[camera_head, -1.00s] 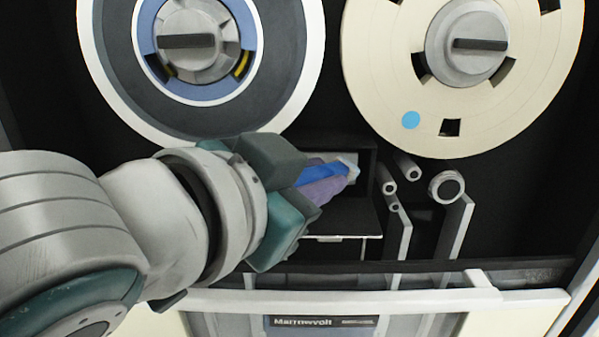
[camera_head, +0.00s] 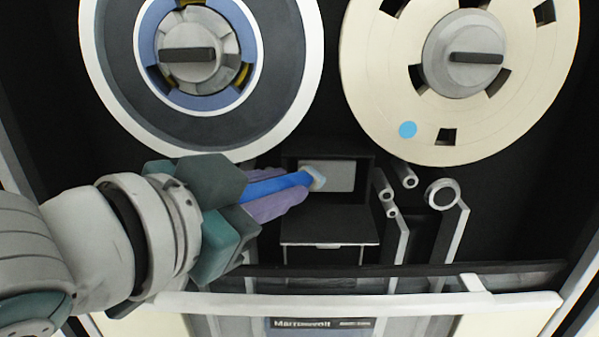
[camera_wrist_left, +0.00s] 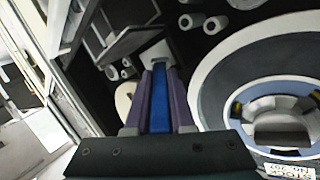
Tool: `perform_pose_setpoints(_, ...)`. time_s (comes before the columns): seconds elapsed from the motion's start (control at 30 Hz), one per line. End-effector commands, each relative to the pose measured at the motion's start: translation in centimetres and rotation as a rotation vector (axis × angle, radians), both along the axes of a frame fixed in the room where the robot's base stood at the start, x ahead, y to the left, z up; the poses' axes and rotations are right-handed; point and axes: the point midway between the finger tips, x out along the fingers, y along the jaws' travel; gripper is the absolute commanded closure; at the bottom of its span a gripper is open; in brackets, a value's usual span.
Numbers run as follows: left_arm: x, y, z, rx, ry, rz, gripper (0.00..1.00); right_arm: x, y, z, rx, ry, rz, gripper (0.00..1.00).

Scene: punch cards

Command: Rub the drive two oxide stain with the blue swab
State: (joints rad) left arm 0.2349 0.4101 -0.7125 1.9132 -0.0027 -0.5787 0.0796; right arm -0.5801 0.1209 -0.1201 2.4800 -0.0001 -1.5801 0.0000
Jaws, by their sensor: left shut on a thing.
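My left gripper (camera_head: 282,192) is shut on the blue swab (camera_head: 272,187), between its purple fingers. The swab has a blue handle and a pale tip, and points right and slightly up in the head view. In the left wrist view the swab (camera_wrist_left: 160,95) extends straight out from the gripper (camera_wrist_left: 160,95). The pale tip overlaps the left part of a grey plate (camera_head: 338,176) inside a dark recess; I cannot tell whether it touches. I cannot make out an oxide stain on the plate. My right gripper is not in view.
A dark flap (camera_head: 328,228) hangs open below the recess. Guide rollers (camera_head: 384,188) and a larger roller (camera_head: 442,194) stand to the right. A dark reel (camera_head: 275,70) and a cream reel (camera_head: 380,85) sit above. A white rail (camera_head: 400,303) runs along the front.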

Motion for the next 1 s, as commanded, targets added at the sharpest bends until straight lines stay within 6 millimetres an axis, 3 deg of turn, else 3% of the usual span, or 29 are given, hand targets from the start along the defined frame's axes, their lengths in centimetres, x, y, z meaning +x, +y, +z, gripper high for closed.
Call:
perform_pose_setpoints(0.13,-0.1,1.3,0.1,0.001,-0.001,0.002,1.0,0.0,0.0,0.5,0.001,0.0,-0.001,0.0)
perform_pose_setpoints(0.47,-0.3,1.3,0.1,-0.001,0.001,-0.001,1.0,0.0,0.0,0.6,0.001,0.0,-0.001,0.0)
perform_pose_setpoints(1.0,-5.7,1.3,0.1,-0.003,0.002,-0.001,1.0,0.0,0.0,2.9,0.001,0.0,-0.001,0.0)
